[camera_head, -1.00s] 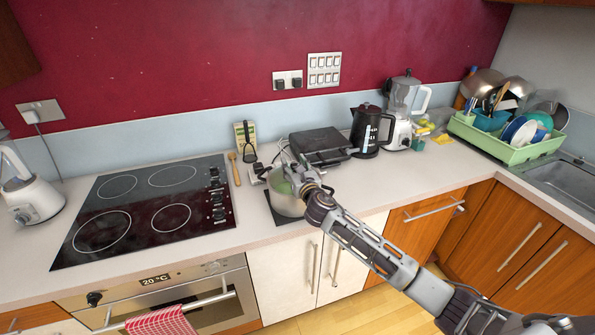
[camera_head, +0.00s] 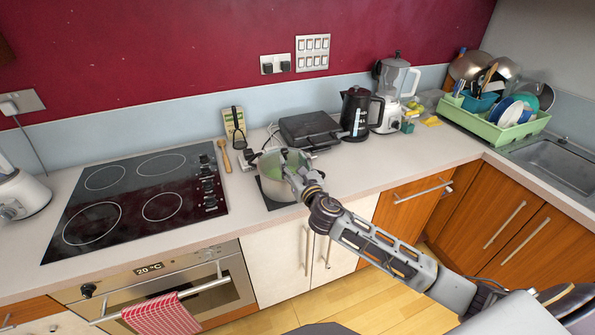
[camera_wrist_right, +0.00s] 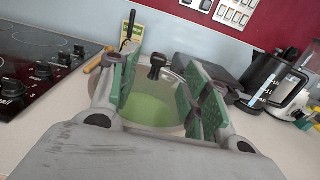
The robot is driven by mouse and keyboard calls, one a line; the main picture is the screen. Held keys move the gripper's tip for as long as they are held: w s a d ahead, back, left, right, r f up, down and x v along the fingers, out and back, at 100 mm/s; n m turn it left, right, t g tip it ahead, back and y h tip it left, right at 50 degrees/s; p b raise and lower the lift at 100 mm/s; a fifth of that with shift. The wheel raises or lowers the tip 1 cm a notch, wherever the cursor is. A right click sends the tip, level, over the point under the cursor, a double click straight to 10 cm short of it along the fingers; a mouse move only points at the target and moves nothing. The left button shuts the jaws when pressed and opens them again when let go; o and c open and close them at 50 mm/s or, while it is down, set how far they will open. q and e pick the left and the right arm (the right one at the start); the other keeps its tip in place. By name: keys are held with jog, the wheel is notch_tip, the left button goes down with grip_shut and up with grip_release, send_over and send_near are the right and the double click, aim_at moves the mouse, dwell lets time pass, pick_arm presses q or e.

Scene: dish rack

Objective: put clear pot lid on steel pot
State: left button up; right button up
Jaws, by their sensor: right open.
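The steel pot (camera_head: 273,188) stands on a dark mat on the counter, right of the hob. The clear pot lid (camera_head: 296,159) is at the top of the pot, partly hidden by my right gripper (camera_head: 291,173). In the right wrist view its dark knob (camera_wrist_right: 156,66) shows between and beyond the fingers of my open right gripper (camera_wrist_right: 163,88). Green shows in or through the pot's round opening (camera_wrist_right: 150,108). I cannot tell whether the lid sits flat on the rim. My left gripper is not in view.
A dark sandwich press (camera_head: 309,130) and a black kettle (camera_head: 355,113) stand behind and right of the pot. A wooden spoon (camera_head: 225,155) lies between pot and hob (camera_head: 137,203). A full green dish rack (camera_head: 490,124) is at the far right.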

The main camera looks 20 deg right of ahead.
jog(key=shift+s, duration=1.75)
